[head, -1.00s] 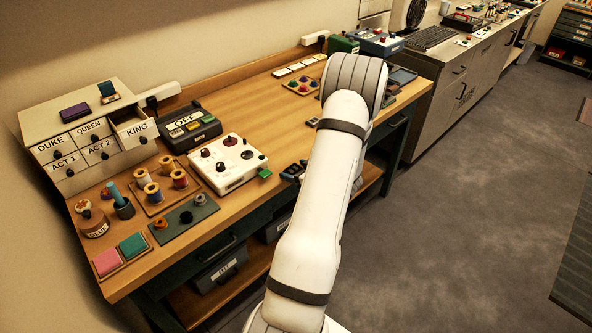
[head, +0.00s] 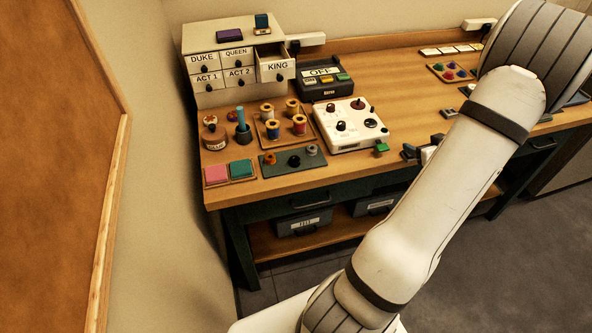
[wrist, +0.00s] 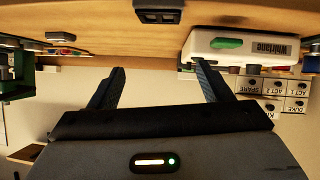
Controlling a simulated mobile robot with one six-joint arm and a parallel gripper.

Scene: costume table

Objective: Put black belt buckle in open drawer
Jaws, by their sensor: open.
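The black belt buckle (head: 294,161) appears to be the black item in the middle of a grey-green mat (head: 268,170), between an orange and a grey item. The open drawer is the one labelled KING (head: 277,70), pulled out of the small cabinet (head: 222,97) at the back left of the bench. My gripper (head: 412,153) is at the bench's front edge, right of the mat and well apart from the buckle, partly hidden by my arm. In the wrist view my gripper (wrist: 157,68) is open and empty, with an upside-down picture. The buckle is not distinguishable there.
Bare wood (head: 400,95) lies right of the white box.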

